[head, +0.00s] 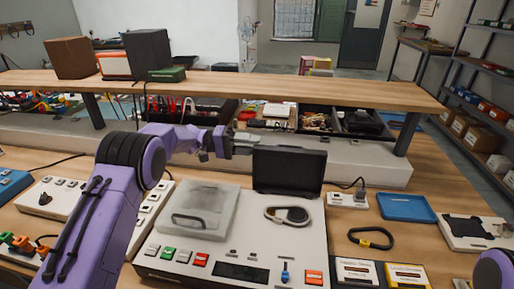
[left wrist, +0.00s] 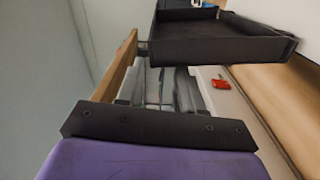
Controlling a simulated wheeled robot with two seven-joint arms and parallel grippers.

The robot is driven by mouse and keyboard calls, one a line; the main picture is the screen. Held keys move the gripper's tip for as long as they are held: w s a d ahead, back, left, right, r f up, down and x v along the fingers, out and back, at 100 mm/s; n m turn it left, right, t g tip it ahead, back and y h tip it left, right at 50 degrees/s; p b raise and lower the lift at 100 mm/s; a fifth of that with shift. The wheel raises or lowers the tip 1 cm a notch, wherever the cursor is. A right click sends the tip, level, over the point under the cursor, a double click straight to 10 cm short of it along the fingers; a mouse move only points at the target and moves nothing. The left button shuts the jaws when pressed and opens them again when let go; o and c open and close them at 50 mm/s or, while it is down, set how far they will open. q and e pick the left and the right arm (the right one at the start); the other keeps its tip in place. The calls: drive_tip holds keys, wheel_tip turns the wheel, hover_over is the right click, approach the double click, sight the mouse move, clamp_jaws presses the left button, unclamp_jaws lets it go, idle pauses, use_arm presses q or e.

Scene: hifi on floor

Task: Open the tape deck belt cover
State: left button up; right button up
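The tape deck (head: 225,250) is a pale unit on the bench with coloured buttons along its front. A dark lid (head: 288,170) stands upright at its back right, over an exposed bay with a grey loop and dark round part (head: 290,215). A translucent cover with a handle (head: 200,208) lies flat on its left. My left gripper (head: 228,143) is above and behind the deck, by the dark lid's upper left corner. Its fingers (left wrist: 168,90) show in the left wrist view, but their gap is unclear. My right gripper is out of view.
A wooden shelf (head: 300,88) crosses behind the deck, with dark bins (head: 360,122) beneath it. To the right are a blue tray (head: 405,207), a black loop (head: 371,238) and cassettes (head: 357,272). A panel with coloured knobs (head: 20,243) lies left.

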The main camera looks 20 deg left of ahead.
use_arm(q)
drive_tip(key=shift+a, duration=0.15)
drive_tip(key=s+a+b, duration=0.2)
drive_tip(key=a, duration=0.9)
drive_tip(key=shift+s+a, duration=0.2)
drive_tip(key=shift+a, duration=0.1)
idle(0.4)
drive_tip(key=shift+p, duration=0.3)
